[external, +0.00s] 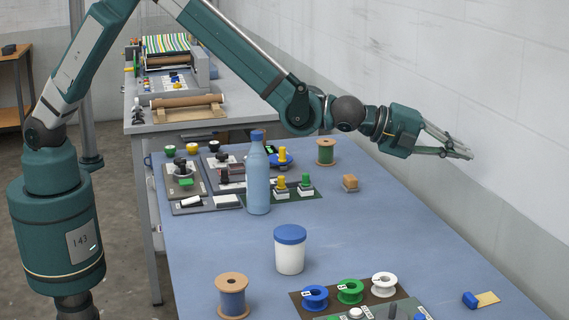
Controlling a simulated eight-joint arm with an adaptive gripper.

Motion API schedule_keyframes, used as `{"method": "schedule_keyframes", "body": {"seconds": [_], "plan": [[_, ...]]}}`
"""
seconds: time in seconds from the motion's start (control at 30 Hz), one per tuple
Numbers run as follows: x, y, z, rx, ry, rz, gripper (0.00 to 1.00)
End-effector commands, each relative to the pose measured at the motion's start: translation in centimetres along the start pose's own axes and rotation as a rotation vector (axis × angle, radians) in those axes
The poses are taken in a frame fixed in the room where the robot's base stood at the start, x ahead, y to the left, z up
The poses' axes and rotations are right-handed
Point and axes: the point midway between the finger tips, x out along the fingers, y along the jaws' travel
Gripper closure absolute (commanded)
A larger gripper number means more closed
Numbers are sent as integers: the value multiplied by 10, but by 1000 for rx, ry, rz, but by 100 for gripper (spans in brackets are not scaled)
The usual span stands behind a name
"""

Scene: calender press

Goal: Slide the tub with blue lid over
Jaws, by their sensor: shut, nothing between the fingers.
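The tub with blue lid (290,256) is a white cylinder with a blue cap. It stands upright near the front middle of the blue table (370,215). My gripper (470,156) is raised at the upper right, in front of the pale wall, well apart from the tub. Its fingers point right and are shut with nothing between them.
A blue bottle (257,175) stands behind the tub. A spool (232,297) stands at its front left. A dark board with blue, green and white reels (350,291) lies at its front right. The table right of the tub is largely clear.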

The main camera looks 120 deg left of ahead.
Motion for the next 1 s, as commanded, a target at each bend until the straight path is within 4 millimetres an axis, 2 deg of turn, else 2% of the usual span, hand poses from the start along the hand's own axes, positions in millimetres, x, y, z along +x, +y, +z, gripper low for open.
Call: {"method": "schedule_keyframes", "body": {"seconds": [0.03, 0.27, 0.47, 0.57, 0.7, 0.9, 1.0], "plan": [[-4, 8, -13, -21, -8, 52, 100], [-32, 64, -61, -127, -69, 318, 100], [-78, 110, -108, -193, -126, 557, 100], [-109, 132, -131, -215, -157, 678, 100], [-160, 156, -163, -232, -205, 848, 100], [-242, 180, -205, -227, -280, 1082, 100], [-279, 185, -220, -214, -314, 1177, 100]]}}
